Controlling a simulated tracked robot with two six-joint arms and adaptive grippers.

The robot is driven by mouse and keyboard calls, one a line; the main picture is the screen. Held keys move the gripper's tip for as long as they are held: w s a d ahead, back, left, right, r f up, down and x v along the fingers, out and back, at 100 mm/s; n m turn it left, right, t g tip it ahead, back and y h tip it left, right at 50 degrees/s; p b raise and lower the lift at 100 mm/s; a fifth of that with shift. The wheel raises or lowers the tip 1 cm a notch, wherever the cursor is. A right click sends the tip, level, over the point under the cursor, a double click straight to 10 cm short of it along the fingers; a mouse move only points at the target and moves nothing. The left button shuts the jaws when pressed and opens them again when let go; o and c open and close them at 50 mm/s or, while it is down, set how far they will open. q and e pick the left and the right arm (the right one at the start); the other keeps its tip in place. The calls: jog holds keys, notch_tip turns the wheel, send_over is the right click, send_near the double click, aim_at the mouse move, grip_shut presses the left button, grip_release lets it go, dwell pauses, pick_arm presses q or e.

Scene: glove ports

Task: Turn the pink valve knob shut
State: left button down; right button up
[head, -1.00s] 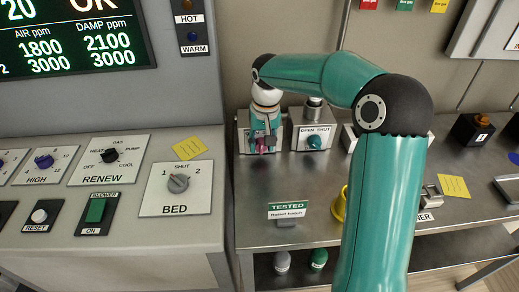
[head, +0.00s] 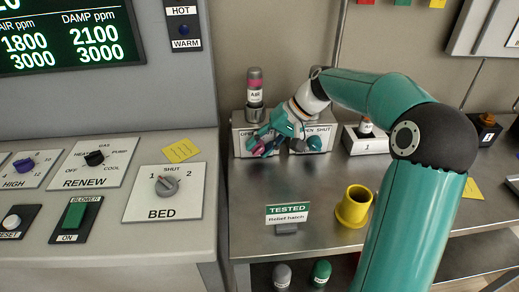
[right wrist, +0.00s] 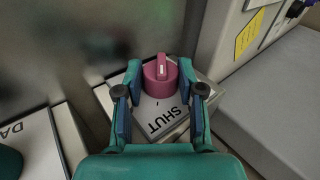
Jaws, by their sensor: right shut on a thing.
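The pink valve knob (right wrist: 160,82) shows in the right wrist view on a pale plate (right wrist: 172,116) marked SHUT. A raised ridge with a white mark crosses its top. The word SHUT is on the near side of the knob, beside a small dark tick. My right gripper (right wrist: 160,70) is shut on the knob, one finger on each side. In the head view my right gripper (head: 263,144) reaches it tilted from the upper right and hides most of the knob (head: 259,150). My left gripper is not in view.
A teal knob (head: 315,143) sits on a neighbouring OPEN SHUT box just right. A canister with a pink band (head: 255,84) stands behind. A yellow cup (head: 354,207) and a TESTED sign (head: 288,214) stand nearer on the metal bench (head: 330,185). The grey console (head: 205,235) is at left.

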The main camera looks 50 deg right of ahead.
jog(key=shift+a+f, duration=0.15)
jog(key=shift+f, duration=0.05)
jog(key=o, duration=1.1)
jog(key=shift+o, duration=0.2)
jog(key=shift+r, duration=0.1)
jog(key=v, duration=1.2)
jog(key=shift+w, duration=0.1)
